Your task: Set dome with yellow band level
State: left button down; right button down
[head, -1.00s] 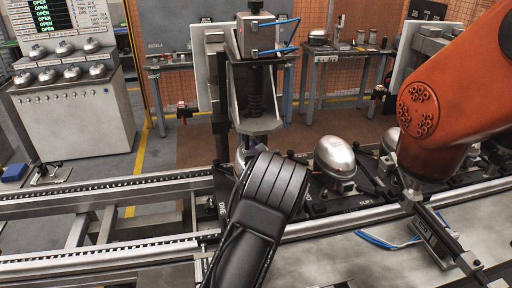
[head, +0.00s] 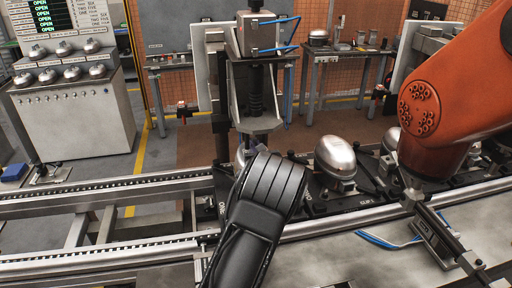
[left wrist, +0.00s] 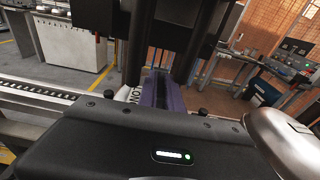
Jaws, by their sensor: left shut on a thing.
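A silver dome (head: 336,156) sits on a black pallet to the right of my left arm in the head view. Its lower edge slopes down to the right in the picture. I see no yellow band on it, so I cannot tell if it is the one named. A silver dome also shows partly at the right edge of the left wrist view (left wrist: 285,140). My left gripper (left wrist: 160,76) has its dark fingers close around a purple piece (left wrist: 165,95) beside the pallet label. In the head view my black wrist hides the fingertips. My right gripper is out of view.
A press-like station (head: 257,95) stands just behind my left wrist. A large orange arm (head: 430,105) reaches in from the right over the pallets. The rail conveyor (head: 110,195) runs across the front. A grey cabinet with several domes (head: 72,125) stands at the left.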

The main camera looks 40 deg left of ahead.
pick_arm(q)
jog(key=shift+f+b, duration=0.2)
jog(key=shift+b, duration=0.15)
dwell(0.4)
jog(key=c, duration=1.5)
grip_release()
jog(key=shift+o, duration=0.3)
jog(key=shift+s+d+f, duration=0.1)
jog(key=shift+d+f, duration=0.05)
jog(key=shift+s+d, duration=0.15)
jog(key=shift+d, duration=0.15)
jog(key=b+v, duration=0.1)
jog(key=v, duration=0.6)
jog(key=shift+a+r+b, duration=0.15)
jog(key=shift+r+b, duration=0.1)
jog(key=shift+b, duration=0.15)
jog(key=shift+f, duration=0.15)
